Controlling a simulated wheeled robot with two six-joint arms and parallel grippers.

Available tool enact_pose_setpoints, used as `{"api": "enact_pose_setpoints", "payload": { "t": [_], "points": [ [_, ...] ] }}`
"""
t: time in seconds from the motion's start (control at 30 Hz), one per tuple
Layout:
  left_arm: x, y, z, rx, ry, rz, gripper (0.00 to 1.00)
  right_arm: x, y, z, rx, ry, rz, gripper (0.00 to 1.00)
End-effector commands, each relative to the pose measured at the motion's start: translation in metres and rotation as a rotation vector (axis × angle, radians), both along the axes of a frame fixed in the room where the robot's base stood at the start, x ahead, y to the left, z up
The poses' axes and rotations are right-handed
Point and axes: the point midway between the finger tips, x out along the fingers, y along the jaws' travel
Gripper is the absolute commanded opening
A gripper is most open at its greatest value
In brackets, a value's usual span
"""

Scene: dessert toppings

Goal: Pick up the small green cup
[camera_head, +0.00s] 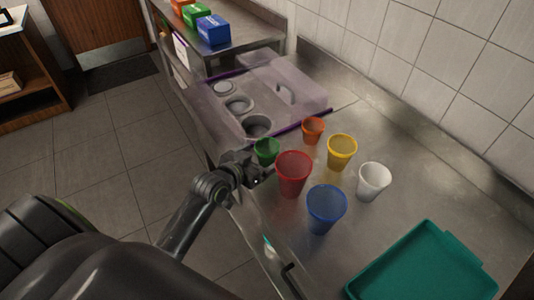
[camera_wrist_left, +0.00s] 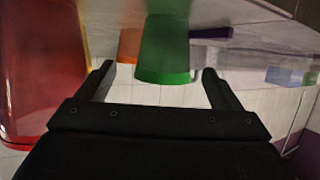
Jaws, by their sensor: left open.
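The small green cup (camera_head: 266,150) stands upright on the metal counter, left of the red cup and in front of the clear topping box. It also shows in the left wrist view (camera_wrist_left: 165,52), between and just beyond the two fingertips. My left gripper (camera_head: 262,172) is close to the near side of the green cup. Its fingers (camera_wrist_left: 158,76) are open, one on each side of the cup in the wrist view, with nothing held. My right gripper is not in view.
The red cup (camera_head: 293,174) stands close to my left gripper. Blue (camera_head: 326,209), yellow (camera_head: 342,152), orange (camera_head: 313,130) and white (camera_head: 374,181) cups stand nearby. A clear lidded box (camera_head: 298,92) is behind. A teal tray (camera_head: 424,272) lies at the front right.

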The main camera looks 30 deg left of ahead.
Motion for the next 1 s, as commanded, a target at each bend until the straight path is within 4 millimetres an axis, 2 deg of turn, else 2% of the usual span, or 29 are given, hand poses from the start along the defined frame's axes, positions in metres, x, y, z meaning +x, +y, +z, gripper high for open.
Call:
{"api": "enact_pose_setpoints", "payload": {
  "t": [0.4,0.77,0.87,1.0],
  "points": [
    [0.042,-0.001,-0.011,-0.002,0.0,0.001,0.87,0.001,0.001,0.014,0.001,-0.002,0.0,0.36],
    [0.049,-0.002,-0.015,-0.001,0.0,0.0,0.87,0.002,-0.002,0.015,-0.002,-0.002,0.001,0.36],
    [0.049,-0.002,-0.014,-0.001,0.0,0.0,0.78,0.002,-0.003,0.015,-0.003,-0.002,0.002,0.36],
    [0.049,-0.002,-0.014,-0.001,0.0,0.0,0.6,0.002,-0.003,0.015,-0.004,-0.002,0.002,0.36]
  ]
}}
